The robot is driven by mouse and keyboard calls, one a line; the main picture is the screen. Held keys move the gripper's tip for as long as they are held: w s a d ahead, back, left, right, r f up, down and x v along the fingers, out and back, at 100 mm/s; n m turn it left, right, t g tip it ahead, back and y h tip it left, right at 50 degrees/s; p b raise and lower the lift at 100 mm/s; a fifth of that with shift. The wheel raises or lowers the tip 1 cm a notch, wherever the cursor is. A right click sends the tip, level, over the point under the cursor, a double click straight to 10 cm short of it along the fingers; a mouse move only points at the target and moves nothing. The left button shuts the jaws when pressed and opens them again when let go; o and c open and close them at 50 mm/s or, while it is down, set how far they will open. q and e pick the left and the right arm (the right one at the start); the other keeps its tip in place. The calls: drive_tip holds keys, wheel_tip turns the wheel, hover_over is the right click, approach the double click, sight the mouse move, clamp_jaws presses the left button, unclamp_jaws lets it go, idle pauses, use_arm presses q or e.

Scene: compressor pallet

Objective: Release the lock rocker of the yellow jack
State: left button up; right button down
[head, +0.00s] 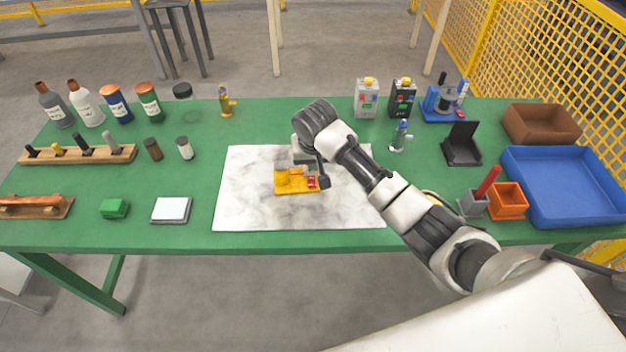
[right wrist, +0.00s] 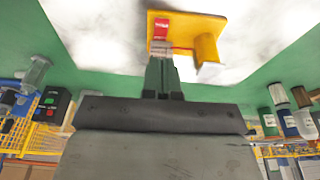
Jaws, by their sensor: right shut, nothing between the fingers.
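The yellow jack (head: 283,187) sits on the grey-white marbled mat, left of my right gripper in the head view. Its red rocker (head: 312,182) is on the right part of its base. In the right wrist view the jack's yellow plate (right wrist: 206,22) shows a yellow upright block and the red rocker (right wrist: 161,27). My right gripper (right wrist: 161,64) is shut and empty, its fingertips close to the rocker's near end. I cannot tell whether they touch it. In the head view my wrist partly hides the area behind the jack. My left gripper is not in view.
The marbled mat (head: 245,205) lies on a green table (head: 200,236). A white-topped block (head: 171,209) and a green block (head: 113,208) stand left. A blue tray (head: 565,185), an orange box (head: 507,201) and a black open stand (head: 462,145) are right. The mat's left part is clear.

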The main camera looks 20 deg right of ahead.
sight(313, 186)
drive_tip(key=x, duration=0.6)
drive_tip(key=shift+s+a+f, duration=0.1)
drive_tip(key=shift+s+f, duration=0.15)
drive_tip(key=shift+s, duration=0.1)
drive_tip(key=shift+s+f+p, duration=0.1)
drive_tip(key=shift+f+p, duration=0.2)
drive_tip(key=shift+f, duration=0.55)
drive_tip(key=shift+s+f+t+p, duration=0.15)
drive_tip(key=shift+f+t+p, duration=0.15)
drive_tip(key=shift+t, duration=0.1)
drive_tip(key=shift+r+p, duration=0.8)
drive_tip(key=shift+p, duration=0.15)
